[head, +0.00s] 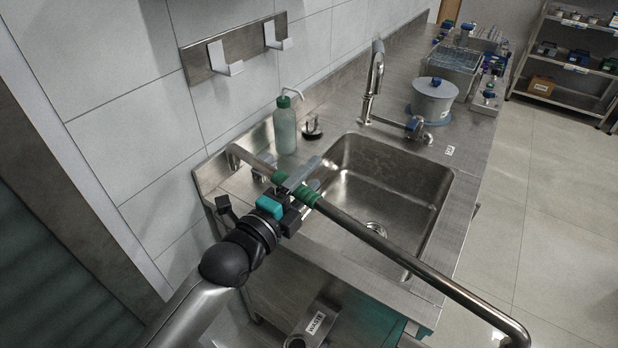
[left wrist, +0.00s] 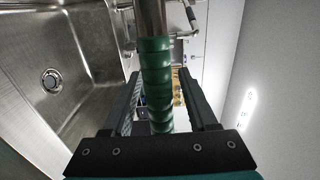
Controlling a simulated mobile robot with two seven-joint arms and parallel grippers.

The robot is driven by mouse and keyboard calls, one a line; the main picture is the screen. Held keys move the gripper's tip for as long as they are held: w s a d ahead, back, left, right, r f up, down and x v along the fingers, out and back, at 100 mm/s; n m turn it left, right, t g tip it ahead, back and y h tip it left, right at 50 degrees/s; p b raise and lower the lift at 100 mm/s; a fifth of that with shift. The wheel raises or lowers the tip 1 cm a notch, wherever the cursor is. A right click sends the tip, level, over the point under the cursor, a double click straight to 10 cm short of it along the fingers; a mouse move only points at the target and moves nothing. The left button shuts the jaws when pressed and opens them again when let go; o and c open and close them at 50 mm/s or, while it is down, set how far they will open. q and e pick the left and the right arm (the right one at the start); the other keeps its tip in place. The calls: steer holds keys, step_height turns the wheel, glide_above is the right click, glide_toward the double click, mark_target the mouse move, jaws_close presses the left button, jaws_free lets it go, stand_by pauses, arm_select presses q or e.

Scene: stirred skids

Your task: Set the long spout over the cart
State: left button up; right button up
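The long spout (head: 405,257) is a bare metal pipe with green bands. It runs diagonally over the sink from the back left corner, and its bent free end (head: 515,332) is out past the sink's front edge. My left gripper (head: 297,186) is at the green-banded part. In the left wrist view the banded spout (left wrist: 157,85) passes between the two fingers (left wrist: 160,98), with narrow gaps seen on both sides, so they look open around it. A cart surface (head: 350,335) with a "WASTE" label (head: 317,323) shows at the bottom, partly cut off. My right gripper is out of view.
The steel sink (head: 375,185) lies under the spout. Wall hooks (head: 226,60) hang above. The floor at right (head: 560,210) is clear.

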arm_select(q)
jaws_close()
stand_by(1.3)
